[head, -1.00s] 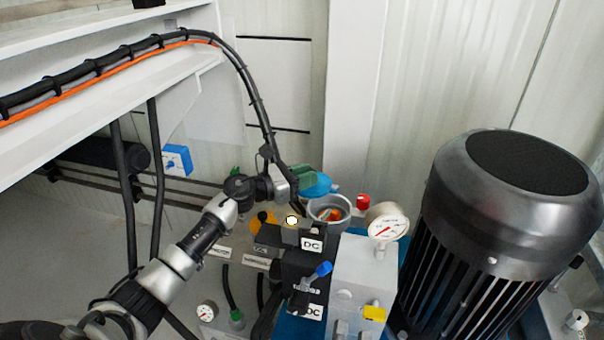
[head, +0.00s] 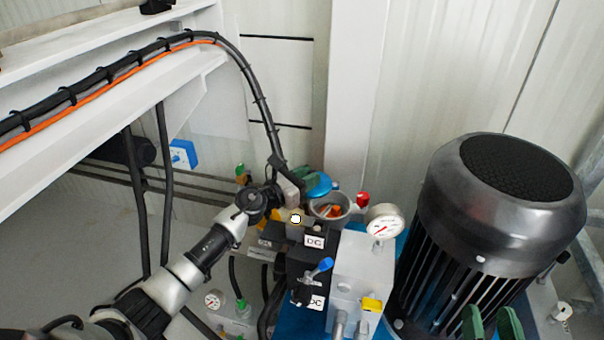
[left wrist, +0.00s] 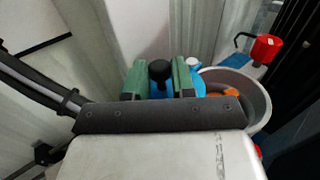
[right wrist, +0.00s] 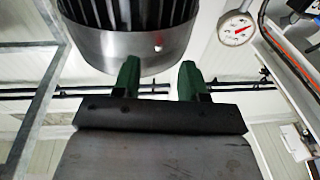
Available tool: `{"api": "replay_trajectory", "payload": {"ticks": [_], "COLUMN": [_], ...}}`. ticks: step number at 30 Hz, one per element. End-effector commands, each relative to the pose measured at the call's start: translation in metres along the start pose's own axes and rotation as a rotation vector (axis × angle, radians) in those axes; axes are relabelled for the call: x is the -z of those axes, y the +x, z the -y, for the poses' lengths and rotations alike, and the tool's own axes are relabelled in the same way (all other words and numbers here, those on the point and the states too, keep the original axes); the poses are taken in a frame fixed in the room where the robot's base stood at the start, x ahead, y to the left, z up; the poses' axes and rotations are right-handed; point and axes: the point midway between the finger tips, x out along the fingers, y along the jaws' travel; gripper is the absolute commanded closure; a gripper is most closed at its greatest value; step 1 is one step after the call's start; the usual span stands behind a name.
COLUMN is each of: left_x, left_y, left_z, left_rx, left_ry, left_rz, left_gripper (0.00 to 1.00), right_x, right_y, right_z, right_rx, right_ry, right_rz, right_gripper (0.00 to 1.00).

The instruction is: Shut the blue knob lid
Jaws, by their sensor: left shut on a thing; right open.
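The blue lid (head: 320,187) is off the mouth of the grey cup (head: 345,213), at its far left side. In the left wrist view the lid (left wrist: 200,85) shows behind my fingers, left of the cup (left wrist: 262,103). The lid's black knob (left wrist: 160,71) is between the two green fingers. My left gripper (head: 304,176) is shut on this knob. The cup is open, with orange parts inside. My right gripper (head: 491,322) is open and empty, in front of the motor at the lower right; its fingers also show in the right wrist view (right wrist: 160,78).
A red-capped part (head: 362,200) and a pressure gauge (head: 384,222) stand right of the cup. A black block with a blue lever (head: 319,267) is in front. The large motor (head: 500,215) fills the right side. A thick black cable (head: 262,110) hangs behind the left gripper.

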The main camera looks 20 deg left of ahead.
Motion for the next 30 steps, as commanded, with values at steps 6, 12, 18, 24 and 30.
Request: {"api": "replay_trajectory", "payload": {"ticks": [6,12,18,24,30], "left_x": [0.001,0.001,0.001,0.001,0.002], "left_y": [0.000,0.000,0.000,-0.009,-0.046], "left_z": [0.000,0.000,0.000,-0.001,-0.001], "left_rx": [0.000,0.000,0.000,-0.001,-0.001], "left_ry": [0.001,0.001,0.001,0.002,0.002], "left_rz": [-0.002,-0.002,-0.001,-0.002,-0.005], "left_gripper": [1.00,0.52,0.50,0.50,0.50], "right_x": [-0.001,0.000,0.000,0.000,-0.015], "right_y": [0.000,0.000,0.000,0.000,-0.003], "right_z": [0.000,0.000,0.000,0.000,-0.003], "right_rx": [0.000,0.000,0.000,0.000,-0.007], "right_ry": [0.000,0.000,0.000,0.000,-0.003], "right_rz": [0.001,0.000,-0.002,0.013,0.130], "right_gripper": [0.57,0.57,0.57,0.57,0.57]}}
